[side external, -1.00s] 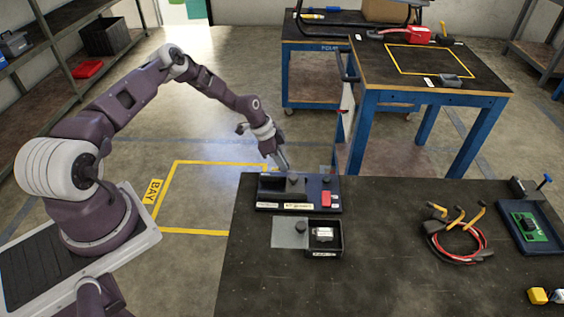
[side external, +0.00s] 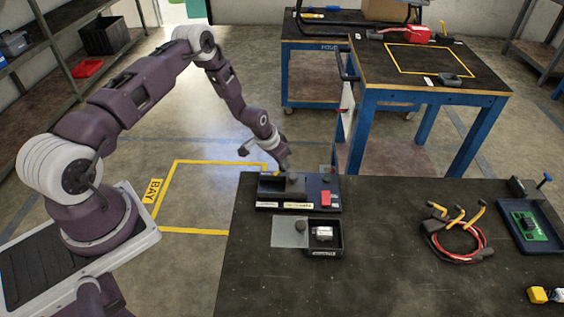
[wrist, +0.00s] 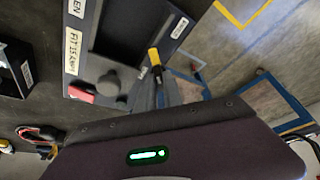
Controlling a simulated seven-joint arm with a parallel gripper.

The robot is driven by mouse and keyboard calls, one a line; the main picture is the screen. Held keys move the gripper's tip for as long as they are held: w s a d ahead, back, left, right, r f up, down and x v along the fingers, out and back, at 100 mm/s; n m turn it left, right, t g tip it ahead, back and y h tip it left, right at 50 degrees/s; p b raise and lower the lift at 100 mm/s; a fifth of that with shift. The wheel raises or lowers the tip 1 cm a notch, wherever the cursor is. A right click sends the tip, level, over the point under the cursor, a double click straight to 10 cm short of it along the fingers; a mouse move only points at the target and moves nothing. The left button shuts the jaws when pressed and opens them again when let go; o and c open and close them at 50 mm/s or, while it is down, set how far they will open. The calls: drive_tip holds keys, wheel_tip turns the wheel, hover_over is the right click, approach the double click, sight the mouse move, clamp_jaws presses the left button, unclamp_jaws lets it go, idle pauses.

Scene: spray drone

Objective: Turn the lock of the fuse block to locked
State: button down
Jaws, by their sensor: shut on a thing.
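The fuse block (side external: 268,190) is a dark, labelled unit at the table's back left edge. In the wrist view its recessed body (wrist: 125,30) carries white labels, a round grey knob (wrist: 108,84) and a red part (wrist: 80,95). My gripper (side external: 286,167) reaches down over the block's back edge. In the wrist view the fingers (wrist: 157,80) close on a small black piece with a yellow end (wrist: 154,57), beside the grey knob. I take this piece for the lock's handle, but its base is hidden. I cannot tell the lock's setting.
In front of the block are a grey plate (side external: 284,236) and a black bin (side external: 323,250) holding a white part (side external: 322,233). Red and black cables (side external: 470,247) and a tray with a green board (side external: 528,228) lie to the right. The table's front middle is clear.

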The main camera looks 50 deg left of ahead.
drive_tip(key=n+y, duration=0.1)
drive_tip(key=n, duration=0.1)
drive_tip(key=n+y, duration=0.1)
drive_tip(key=n, duration=0.2)
drive_tip(key=shift+w+d+n, duration=0.1)
drive_tip(key=shift+d+n, duration=0.05)
drive_tip(key=shift+n, duration=0.15)
drive_tip(key=shift+n+g+y, duration=0.6)
drive_tip(key=shift+n, duration=1.2)
drive_tip(key=c, duration=1.5)
unclamp_jaws()
drive_tip(key=v, duration=0.7)
drive_tip(key=shift+d+r, duration=0.1)
drive_tip(key=shift+w, duration=0.1)
